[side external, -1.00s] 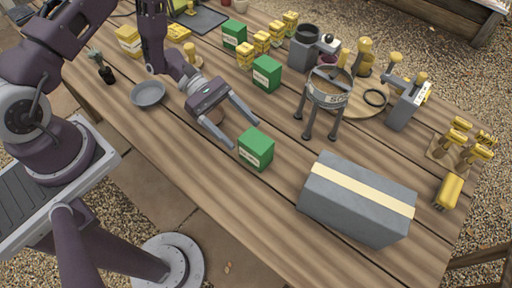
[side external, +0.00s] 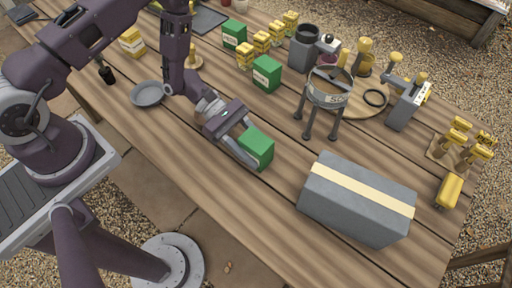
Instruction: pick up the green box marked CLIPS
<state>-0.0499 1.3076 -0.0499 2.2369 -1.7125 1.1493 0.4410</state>
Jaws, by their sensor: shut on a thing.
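A green box (side external: 258,150) stands upright on the wooden table, left of the large grey box. Its front label is hidden behind my gripper, so I cannot read its marking here. My gripper (side external: 249,147) is shut on this green box, with its fingers around the box's sides. The box appears to rest on the table. Two similar green boxes with pale labels stand farther back, one near the sieve (side external: 267,74) and one beyond it (side external: 233,35); their lettering is too small to read.
A large grey box (side external: 340,212) with a cream stripe lies right of my gripper. A sieve on legs (side external: 328,97) stands behind it. A grey dish (side external: 147,94) lies to the left. Yellow boxes (side external: 262,41) stand at the back. The table's front left is clear.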

